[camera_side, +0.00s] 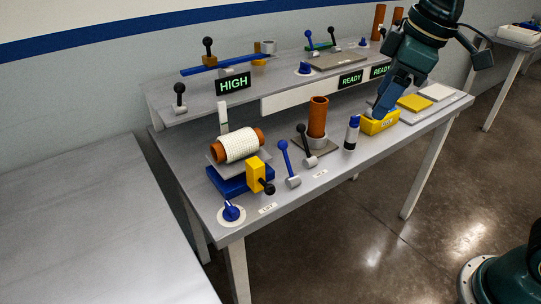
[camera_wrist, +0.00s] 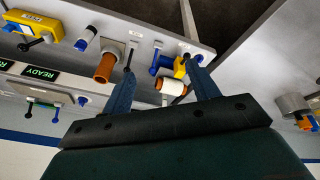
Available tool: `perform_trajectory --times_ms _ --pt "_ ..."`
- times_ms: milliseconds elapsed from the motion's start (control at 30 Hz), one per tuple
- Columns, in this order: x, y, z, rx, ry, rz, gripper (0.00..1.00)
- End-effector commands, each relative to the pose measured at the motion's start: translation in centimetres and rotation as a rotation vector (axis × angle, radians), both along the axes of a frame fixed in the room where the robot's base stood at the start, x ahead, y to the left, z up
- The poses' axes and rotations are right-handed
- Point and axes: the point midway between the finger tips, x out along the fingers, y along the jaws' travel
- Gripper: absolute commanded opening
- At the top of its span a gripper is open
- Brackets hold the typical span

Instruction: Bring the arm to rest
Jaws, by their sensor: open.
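My gripper (camera_side: 384,110) hangs from the upper right in the side view, its blue fingers overlapping the yellow box (camera_side: 372,127) on the bench. In the wrist view my gripper (camera_wrist: 162,72) is open, its two blue fingers apart with nothing held between them. In that view the yellow box (camera_wrist: 32,27) lies at the upper left, well clear of the fingers. The white roll (camera_wrist: 173,87) shows between the fingers but in the background.
The bench (camera_side: 300,205) carries an orange upright tube (camera_side: 318,117), a white-sleeved roll (camera_side: 241,145), a blue-capped bottle (camera_side: 352,133) and several levers. A raised shelf (camera_side: 245,97) behind has lit HIGH (camera_side: 233,84) and READY signs. A bare grey table (camera_side: 85,225) stands at left.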

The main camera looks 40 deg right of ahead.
Motion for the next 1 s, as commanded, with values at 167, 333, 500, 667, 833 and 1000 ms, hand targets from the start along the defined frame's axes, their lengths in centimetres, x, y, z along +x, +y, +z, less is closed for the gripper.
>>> perform_trajectory --times_ms 167,333,500,667,833,1000 --pt "-3.7 -2.2 -0.2 0.039 -0.041 -0.138 0.6" --pt "-7.1 -3.7 -1.0 0.076 -0.079 -0.266 0.6" --pt "-10.3 -5.0 -2.3 0.116 -0.116 -0.392 0.6" --pt "-12.6 -5.8 -3.5 0.148 -0.144 -0.486 0.6" --pt "-13.8 -6.1 -4.3 0.166 -0.162 -0.539 0.6" --pt "-14.1 -6.2 -4.6 0.171 -0.163 -0.553 0.6"
